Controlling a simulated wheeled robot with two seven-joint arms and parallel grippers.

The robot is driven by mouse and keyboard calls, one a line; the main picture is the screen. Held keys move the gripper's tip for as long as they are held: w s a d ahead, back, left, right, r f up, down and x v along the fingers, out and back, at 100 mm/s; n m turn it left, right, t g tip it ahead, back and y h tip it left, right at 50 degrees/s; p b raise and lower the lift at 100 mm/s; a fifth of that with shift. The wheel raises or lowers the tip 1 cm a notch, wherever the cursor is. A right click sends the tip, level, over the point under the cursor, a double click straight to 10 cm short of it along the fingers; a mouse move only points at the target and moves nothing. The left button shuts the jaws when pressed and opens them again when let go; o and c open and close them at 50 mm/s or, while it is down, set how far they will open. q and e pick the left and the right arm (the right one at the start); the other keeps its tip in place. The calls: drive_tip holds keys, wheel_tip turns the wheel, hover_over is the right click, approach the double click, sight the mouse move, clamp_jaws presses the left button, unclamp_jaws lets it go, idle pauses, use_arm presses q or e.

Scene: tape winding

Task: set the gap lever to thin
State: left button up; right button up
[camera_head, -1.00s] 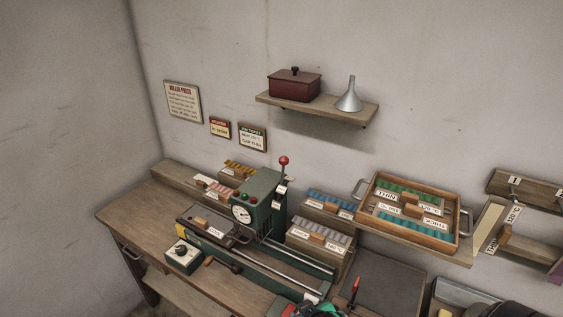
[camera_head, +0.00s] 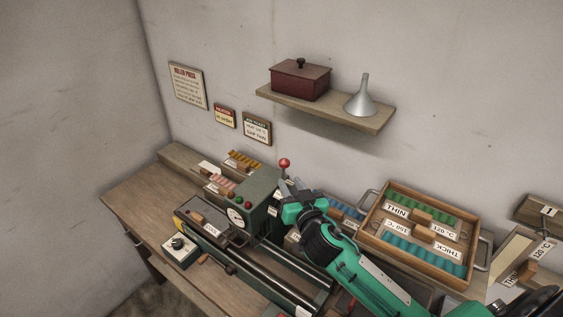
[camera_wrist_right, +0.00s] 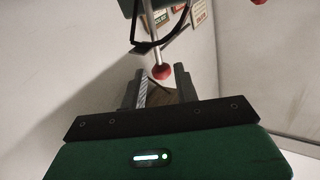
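The lever with a red knob (camera_head: 284,162) stands up at the back right of the green roller press (camera_head: 262,188). My right gripper (camera_head: 291,187) is beside the lever, a little below the knob in the head view. In the right wrist view, the gripper's two fingers (camera_wrist_right: 158,88) are apart, and the red knob (camera_wrist_right: 162,72) on its metal rod shows between their tips. I cannot tell whether a finger touches it. The lever's scale labels are mostly hidden behind my right gripper. My left gripper is not in view.
A wooden tray (camera_head: 371,236) of labelled strips stands right of my right arm. A wall shelf (camera_head: 330,112) with a red box (camera_head: 300,80) and a funnel (camera_head: 361,97) is above. A small control box (camera_head: 180,251) sits in front of the press.

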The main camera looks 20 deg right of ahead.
sight(284, 170)
drive_tip(key=w, duration=0.2)
drive_tip(key=w+p, duration=0.1)
drive_tip(key=w, duration=0.1)
drive_tip(key=w+p, duration=0.1)
drive_tip(key=w, duration=0.1)
drive_tip(key=shift+d+r, duration=0.15)
drive_tip(key=shift+d, duration=0.2)
drive_tip(key=shift+w+p, duration=0.45)
drive_tip(key=shift+w, duration=0.45)
drive_tip(key=shift+w+f, duration=0.2)
drive_tip(key=shift+w, duration=0.15)
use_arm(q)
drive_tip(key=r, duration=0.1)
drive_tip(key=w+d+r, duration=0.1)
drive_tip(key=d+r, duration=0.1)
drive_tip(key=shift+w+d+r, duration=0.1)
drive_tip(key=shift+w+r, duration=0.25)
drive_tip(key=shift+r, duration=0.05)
use_arm(e)
clamp_jaws()
